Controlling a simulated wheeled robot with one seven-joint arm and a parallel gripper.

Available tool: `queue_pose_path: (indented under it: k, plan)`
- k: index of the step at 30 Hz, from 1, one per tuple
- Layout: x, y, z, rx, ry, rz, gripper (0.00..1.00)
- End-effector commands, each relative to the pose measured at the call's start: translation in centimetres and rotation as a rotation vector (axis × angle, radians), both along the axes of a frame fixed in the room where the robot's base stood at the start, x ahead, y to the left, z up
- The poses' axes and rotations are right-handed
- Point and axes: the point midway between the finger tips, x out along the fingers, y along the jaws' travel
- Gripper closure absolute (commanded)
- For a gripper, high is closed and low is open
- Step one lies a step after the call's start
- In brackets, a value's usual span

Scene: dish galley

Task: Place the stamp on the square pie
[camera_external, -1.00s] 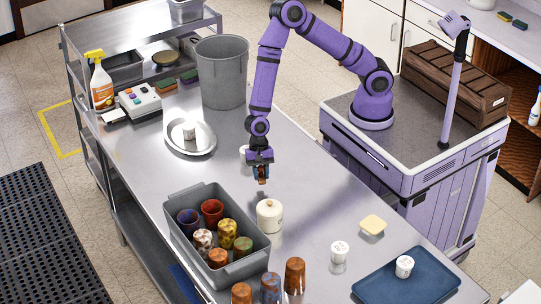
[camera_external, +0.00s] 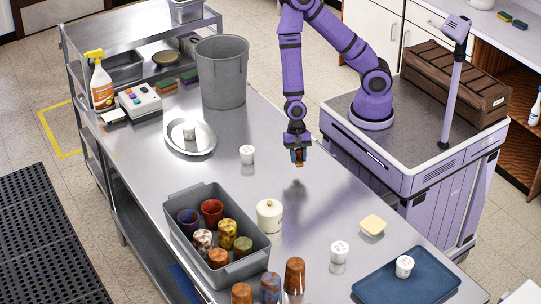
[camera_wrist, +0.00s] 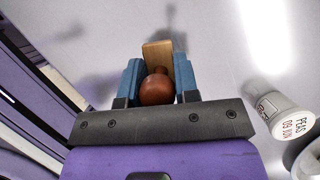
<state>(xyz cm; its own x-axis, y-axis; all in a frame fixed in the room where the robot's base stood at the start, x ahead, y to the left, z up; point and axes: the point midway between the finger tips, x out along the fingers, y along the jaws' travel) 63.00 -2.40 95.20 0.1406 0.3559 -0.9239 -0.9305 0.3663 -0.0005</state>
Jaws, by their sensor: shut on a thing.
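My gripper (camera_external: 298,160) is shut on the stamp (camera_external: 298,156) and holds it in the air above the steel table. In the wrist view, the stamp (camera_wrist: 157,88) shows a round reddish-brown knob and a tan wooden block between the blue finger pads of my gripper (camera_wrist: 158,84). The underside of the stamp is hidden. The square pie (camera_external: 373,225), pale yellow with rounded corners, lies on the table to the lower right of my gripper, well apart from it.
A lidded cream jar (camera_external: 269,216) and a white cup (camera_external: 247,154) stand left of my gripper. More white cups stand by the pie (camera_external: 340,251) and on a blue tray (camera_external: 365,288). A grey bin (camera_external: 180,232) holds several tumblers. The table below my gripper is clear.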

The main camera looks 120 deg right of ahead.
Motion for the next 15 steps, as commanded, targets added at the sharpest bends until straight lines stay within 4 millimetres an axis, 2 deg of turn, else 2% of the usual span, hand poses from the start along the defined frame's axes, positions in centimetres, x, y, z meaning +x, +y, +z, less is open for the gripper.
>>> queue_pose_path:
  k: [4,7,15]
  plan:
    - [0.0,0.7,0.1,0.0,0.0,0.022,0.94]
    - [-0.2,2.2,0.2,-0.001,0.0,0.069,0.94]
    - [-1.6,9.2,0.7,-0.004,0.001,0.3,0.94]
